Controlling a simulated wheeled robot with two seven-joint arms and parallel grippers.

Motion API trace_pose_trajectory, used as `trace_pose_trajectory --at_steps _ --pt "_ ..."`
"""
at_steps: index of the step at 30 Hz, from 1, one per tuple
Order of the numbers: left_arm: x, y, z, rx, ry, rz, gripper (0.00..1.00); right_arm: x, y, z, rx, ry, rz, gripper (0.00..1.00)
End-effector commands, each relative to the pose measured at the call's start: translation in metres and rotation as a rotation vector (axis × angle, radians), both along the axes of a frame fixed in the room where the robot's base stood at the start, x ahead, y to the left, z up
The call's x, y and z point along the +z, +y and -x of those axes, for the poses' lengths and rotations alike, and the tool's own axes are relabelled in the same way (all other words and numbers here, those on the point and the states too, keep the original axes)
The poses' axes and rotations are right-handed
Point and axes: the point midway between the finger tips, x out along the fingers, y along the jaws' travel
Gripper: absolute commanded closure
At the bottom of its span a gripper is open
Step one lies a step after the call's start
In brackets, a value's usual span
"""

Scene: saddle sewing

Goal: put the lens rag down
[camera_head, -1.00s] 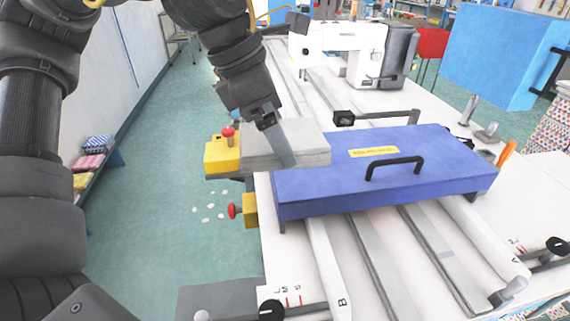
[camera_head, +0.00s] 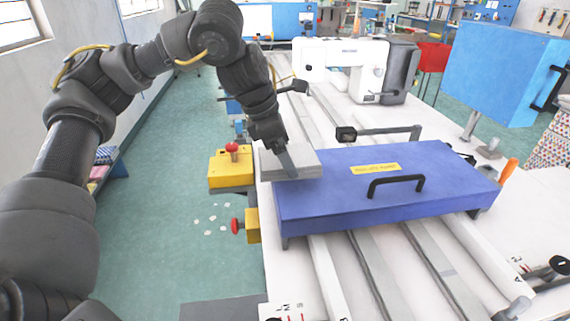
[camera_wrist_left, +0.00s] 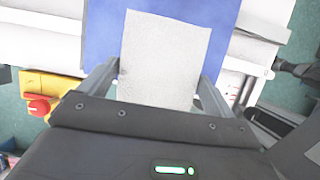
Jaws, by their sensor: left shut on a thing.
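The lens rag (camera_head: 302,163) is a light grey, flat rectangular piece at the left end of the blue cover. It also shows in the left wrist view (camera_wrist_left: 165,55), between the two fingers and reaching out past them over the blue surface. My left gripper (camera_head: 287,165) points down at the rag and is shut on it. The rag overlaps the cover's back left corner in the head view. I cannot tell whether its underside touches anything. My right gripper is not in view.
The blue cover (camera_head: 350,205) with a black handle (camera_head: 395,183) lies across the white table's rails. A yellow box with a red button (camera_head: 232,148) stands at the table's left edge. A white sewing machine (camera_head: 342,62) stands behind; a blue panel (camera_head: 500,65) is at right.

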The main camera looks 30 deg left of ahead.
Motion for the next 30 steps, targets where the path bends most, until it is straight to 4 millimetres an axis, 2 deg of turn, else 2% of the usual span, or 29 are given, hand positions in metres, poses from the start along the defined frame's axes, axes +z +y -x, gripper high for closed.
trace_pose_trajectory --at_steps 2,7,21,22,24,30 --pt "-0.011 0.003 -0.006 0.003 0.007 0.000 0.28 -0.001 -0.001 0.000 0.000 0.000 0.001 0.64" --pt "-0.035 0.003 -0.004 0.000 0.004 0.000 0.28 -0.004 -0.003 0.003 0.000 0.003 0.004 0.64" --pt "-0.042 0.003 -0.004 0.001 0.002 0.000 0.28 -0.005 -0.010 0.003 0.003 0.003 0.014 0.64" --pt "-0.041 0.003 -0.004 0.001 0.002 0.000 0.07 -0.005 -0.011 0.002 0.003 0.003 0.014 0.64" --pt "-0.041 0.003 -0.004 0.001 0.002 0.000 0.00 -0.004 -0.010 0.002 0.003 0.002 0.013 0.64" --pt "-0.041 0.003 -0.004 0.001 0.002 0.000 0.00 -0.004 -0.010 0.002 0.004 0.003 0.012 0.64"
